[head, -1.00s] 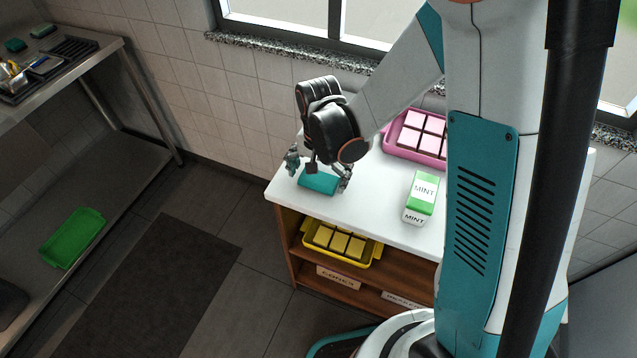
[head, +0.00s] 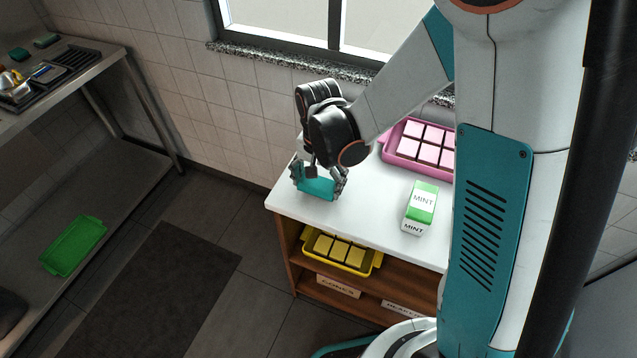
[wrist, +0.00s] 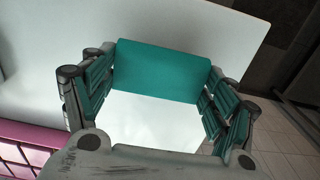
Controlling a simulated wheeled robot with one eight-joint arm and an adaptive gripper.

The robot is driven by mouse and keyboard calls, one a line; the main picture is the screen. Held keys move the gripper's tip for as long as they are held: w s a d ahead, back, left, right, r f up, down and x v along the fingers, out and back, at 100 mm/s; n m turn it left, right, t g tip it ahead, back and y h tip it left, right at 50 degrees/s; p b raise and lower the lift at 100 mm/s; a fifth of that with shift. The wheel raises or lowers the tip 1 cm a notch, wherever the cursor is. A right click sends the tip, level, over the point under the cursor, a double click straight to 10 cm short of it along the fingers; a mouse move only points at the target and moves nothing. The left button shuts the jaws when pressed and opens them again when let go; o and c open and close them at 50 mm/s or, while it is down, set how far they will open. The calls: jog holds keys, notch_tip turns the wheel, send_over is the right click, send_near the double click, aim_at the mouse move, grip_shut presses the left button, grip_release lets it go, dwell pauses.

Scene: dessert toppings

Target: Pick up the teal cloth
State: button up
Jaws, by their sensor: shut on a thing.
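The teal cloth (head: 317,187) is a folded rectangle at the left end of the white counter top. It also shows in the wrist view (wrist: 163,70), spanning the space between the two fingers. My gripper (head: 319,186) points down at the cloth, with one finger at each of its short ends. In the wrist view my gripper (wrist: 158,82) has its teal-padded fingers against the cloth's left and right edges, shut on it. I cannot tell whether the cloth is clear of the counter.
A yellow tray (head: 373,262) sits on the shelf below. A steel rack (head: 105,50) stands at the far left.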

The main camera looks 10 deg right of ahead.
aim_at(319, 183)
notch_tip(319, 183, up, 18)
jog(key=p, duration=0.5)
jog(key=shift+r, duration=0.1)
